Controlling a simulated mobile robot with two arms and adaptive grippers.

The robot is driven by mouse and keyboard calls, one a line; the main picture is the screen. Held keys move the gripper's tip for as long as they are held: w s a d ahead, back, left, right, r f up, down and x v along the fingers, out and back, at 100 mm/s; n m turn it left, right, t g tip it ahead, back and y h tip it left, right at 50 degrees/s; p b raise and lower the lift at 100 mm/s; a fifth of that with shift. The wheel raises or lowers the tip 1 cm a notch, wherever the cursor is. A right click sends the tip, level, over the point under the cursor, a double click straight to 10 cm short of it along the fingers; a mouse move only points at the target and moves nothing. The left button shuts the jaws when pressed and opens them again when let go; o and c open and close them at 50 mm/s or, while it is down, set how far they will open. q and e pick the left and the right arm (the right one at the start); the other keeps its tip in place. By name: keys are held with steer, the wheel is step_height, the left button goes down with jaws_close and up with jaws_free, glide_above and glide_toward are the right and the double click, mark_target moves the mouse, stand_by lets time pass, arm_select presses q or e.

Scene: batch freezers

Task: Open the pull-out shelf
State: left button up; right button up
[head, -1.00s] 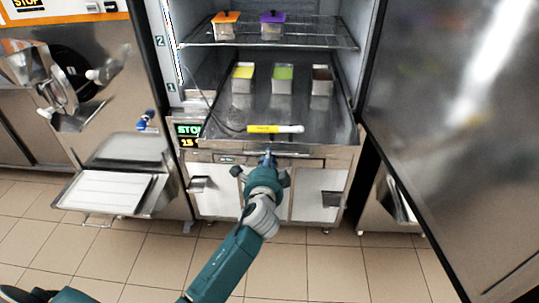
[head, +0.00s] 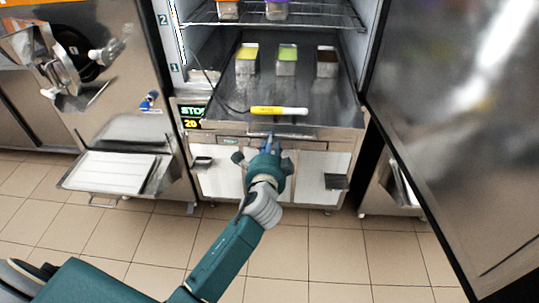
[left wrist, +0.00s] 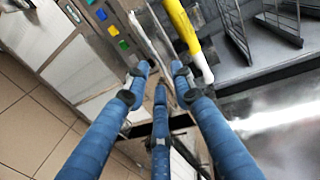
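The freezer stands open. The steel shelf (head: 225,110) at its bottom bears several tubs and a yellow-and-white probe (head: 279,110). My left gripper (head: 269,143) is at the middle of the front edge below this shelf. In the left wrist view its three blue fingers (left wrist: 161,76) converge beside a metal front strip, close to the probe. The fingertips show some spread, but whether they grip the edge is hidden. I cannot tell which part is the pull-out shelf's handle. My right gripper is out of view.
The open freezer door (head: 460,130) fills the right side. A machine (head: 90,90) with a white-lined tray (head: 110,172) stands at the left. The tiled floor in front is clear.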

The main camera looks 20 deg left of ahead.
arm_select(q)
steer(key=v, duration=1)
steer(key=shift+w, duration=0.1)
steer(key=s+d+f+n+g+h, duration=0.15)
steer(key=s+f, duration=0.25)
steer(key=f, duration=0.9)
steer(key=s+f+n+g+h, duration=0.1)
steer(key=s+f+g, duration=0.3)
steer(key=f, duration=0.8)
steer(key=s+d+f+n+g+h, duration=0.15)
steer(key=s+f, duration=0.35)
steer(key=f, duration=0.8)
steer(key=s+a+f+n+g, duration=0.2)
steer(key=s+f, duration=0.4)
steer(key=s, duration=0.5)
steer(key=s+a+f+n+g, duration=0.2)
steer(key=s+f, duration=0.5)
steer(key=s, duration=0.5)
steer(key=s+a+f+n+g, duration=0.2)
steer(key=s+f, duration=0.5)
steer(key=s, duration=0.5)
steer(key=shift+s+f+n+g, duration=0.25)
steer(key=shift+n+g, duration=0.25)
steer(key=shift+n, duration=0.7)
